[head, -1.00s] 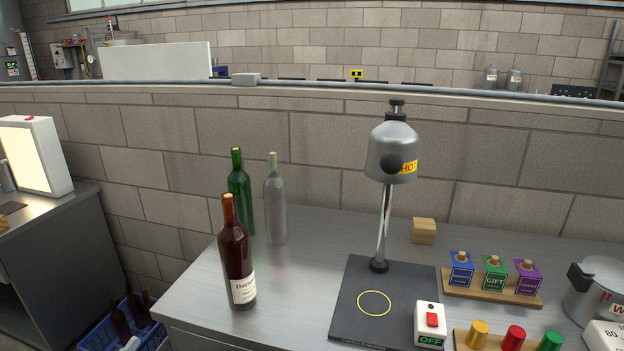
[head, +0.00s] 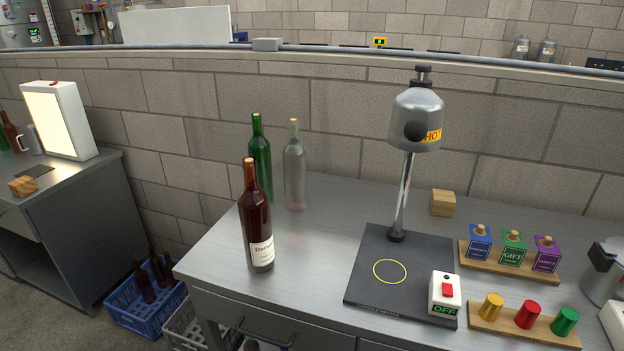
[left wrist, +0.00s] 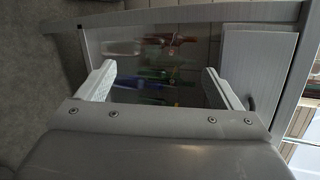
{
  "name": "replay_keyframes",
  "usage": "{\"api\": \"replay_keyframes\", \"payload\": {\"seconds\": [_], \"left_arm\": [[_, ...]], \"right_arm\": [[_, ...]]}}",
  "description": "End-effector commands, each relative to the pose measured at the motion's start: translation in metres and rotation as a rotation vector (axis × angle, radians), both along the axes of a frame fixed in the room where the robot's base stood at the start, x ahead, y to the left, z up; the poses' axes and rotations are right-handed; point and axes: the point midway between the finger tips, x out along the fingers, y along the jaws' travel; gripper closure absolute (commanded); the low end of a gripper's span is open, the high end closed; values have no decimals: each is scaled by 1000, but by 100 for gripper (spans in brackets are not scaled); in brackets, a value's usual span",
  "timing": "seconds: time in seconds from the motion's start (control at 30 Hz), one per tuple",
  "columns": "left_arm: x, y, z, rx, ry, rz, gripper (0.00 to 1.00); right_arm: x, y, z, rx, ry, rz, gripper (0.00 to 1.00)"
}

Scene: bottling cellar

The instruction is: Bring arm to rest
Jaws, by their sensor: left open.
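My left gripper (left wrist: 160,84) shows in the left wrist view. Its two pale fingers are wide apart with nothing gripped between them. Beyond the fingers are several small, dim shapes in red, green and clear tones that look like bottles; I cannot tell exactly which they are. Neither arm shows in the head view, and my right gripper is in neither view.
On the steel bench stand a labelled dark red bottle (head: 257,225), a green bottle (head: 261,160), a clear bottle (head: 295,172) and a lamp-like heater (head: 416,120) marked HOT. Blue (head: 145,308) and grey (head: 190,325) crates sit on the floor.

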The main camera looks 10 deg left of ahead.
Motion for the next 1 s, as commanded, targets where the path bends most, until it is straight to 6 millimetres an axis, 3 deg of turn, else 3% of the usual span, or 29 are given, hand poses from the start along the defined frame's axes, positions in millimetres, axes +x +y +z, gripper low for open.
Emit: {"api": "replay_keyframes", "payload": {"seconds": [0.03,0.2,0.4,0.5,0.6,0.73,0.87,1.0], "left_arm": [[-14,-3,-26,-104,61,69,13],[-68,-18,-102,-445,242,343,13],[-146,-53,-175,-783,423,736,13],[-188,-76,-203,-913,494,949,13],[-225,-98,-221,-1005,545,1144,13],[-258,-119,-234,-1070,580,1327,13],[-273,-129,-238,-1095,590,1418,13],[-275,-130,-239,-1098,591,1425,13]], "right_arm": [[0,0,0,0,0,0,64],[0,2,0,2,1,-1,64],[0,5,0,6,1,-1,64],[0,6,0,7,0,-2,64],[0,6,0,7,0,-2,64],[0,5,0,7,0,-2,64],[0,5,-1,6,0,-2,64],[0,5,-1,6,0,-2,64]]}}
